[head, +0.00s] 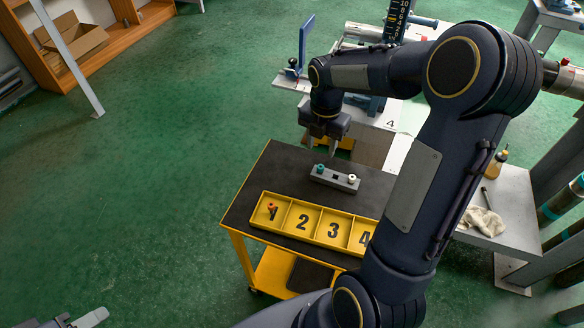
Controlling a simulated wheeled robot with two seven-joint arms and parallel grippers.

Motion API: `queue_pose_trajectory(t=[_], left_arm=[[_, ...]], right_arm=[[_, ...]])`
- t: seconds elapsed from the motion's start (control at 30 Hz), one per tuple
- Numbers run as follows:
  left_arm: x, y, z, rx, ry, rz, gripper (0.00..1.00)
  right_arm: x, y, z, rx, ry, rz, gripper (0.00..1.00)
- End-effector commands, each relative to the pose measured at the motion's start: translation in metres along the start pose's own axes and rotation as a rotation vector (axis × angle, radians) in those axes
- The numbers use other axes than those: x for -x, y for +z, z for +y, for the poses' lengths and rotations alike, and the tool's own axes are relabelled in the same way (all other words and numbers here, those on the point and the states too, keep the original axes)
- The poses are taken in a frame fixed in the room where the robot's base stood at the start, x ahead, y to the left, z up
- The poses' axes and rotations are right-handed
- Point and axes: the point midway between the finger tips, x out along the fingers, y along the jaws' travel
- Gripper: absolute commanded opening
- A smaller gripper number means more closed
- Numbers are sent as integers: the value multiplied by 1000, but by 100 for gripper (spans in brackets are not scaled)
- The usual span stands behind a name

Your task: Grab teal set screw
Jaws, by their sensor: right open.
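The teal set screw (320,168) stands upright at the left end of a small grey block (336,180) on the dark top of a yellow cart. A white set screw (351,178) stands at the block's right end, with a dark empty hole between them. My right gripper (321,145) is open and empty, pointing down just above and behind the teal screw, apart from it. Part of my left gripper (82,319) shows at the bottom left edge, far from the cart; its jaws are mostly cut off.
A yellow tray (264,227) with compartments numbered 1 to 4 lies in front of the block. A red-orange screw (271,208) is in compartment 1. My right arm covers the tray's right end. A workbench with a blue upright plate (305,42) stands behind the cart.

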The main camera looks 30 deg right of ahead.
Motion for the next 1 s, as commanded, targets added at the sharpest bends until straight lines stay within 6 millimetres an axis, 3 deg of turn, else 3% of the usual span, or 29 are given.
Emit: queue_pose_trajectory(t=[0.6, 0.93, 1.0], left_arm=[[-8, 4, -4, 0, 0, 0, 40], [-8, 4, -4, 0, 0, 0, 40], [-8, 4, -4, 0, 0, 0, 40]], right_arm=[[-74, 6, -7, 29, -9, 3, 43], [-81, 6, -6, 28, -6, 1, 43], [-81, 6, -6, 28, -6, 1, 34]])
